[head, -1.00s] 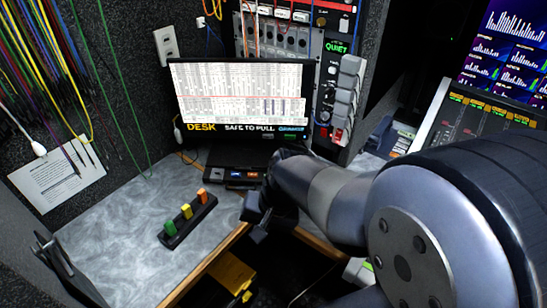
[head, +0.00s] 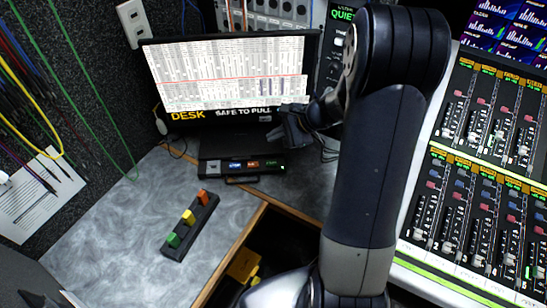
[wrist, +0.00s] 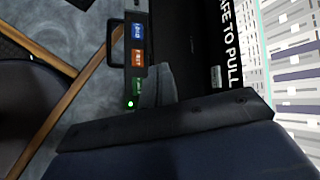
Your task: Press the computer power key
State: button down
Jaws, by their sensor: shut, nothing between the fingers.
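The computer is a low black unit (head: 210,169) on the desk in front of the monitor. Its front carries a blue label (head: 235,165), an orange label (head: 254,164) and a lit green light (head: 283,168) at the right end. In the wrist view the blue label (wrist: 137,31), orange label (wrist: 138,58) and green light (wrist: 130,104) show on the front panel (wrist: 127,82). I cannot tell which part is the power key. My gripper (head: 287,138) is shut and empty, above the unit's right end and before the monitor's lower right corner. It appears apart from the unit.
The monitor (head: 228,75) stands behind the unit. A black strip with green, yellow and orange blocks (head: 189,222) lies on the grey desk (head: 120,230). A wooden edge (head: 232,250) borders a dark opening. A mixing console (head: 490,180) fills the right.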

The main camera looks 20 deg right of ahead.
aim_at(275, 163)
jog(key=shift+f, duration=0.1)
dwell(0.3)
notch_tip(275, 163, down, 9)
jog(key=b, duration=0.7)
jog(key=shift+r, duration=0.2)
jog(key=shift+f, duration=0.1)
dwell(1.5)
jog(key=shift+f+b, duration=0.3)
jog(key=shift+b, duration=0.15)
jog(key=shift+f+b, duration=0.4)
dwell(0.5)
jog(key=shift+r, duration=0.15)
jog(key=shift+r+p, duration=0.6)
jog(key=shift+r, duration=0.1)
jog(key=shift+r, duration=0.1)
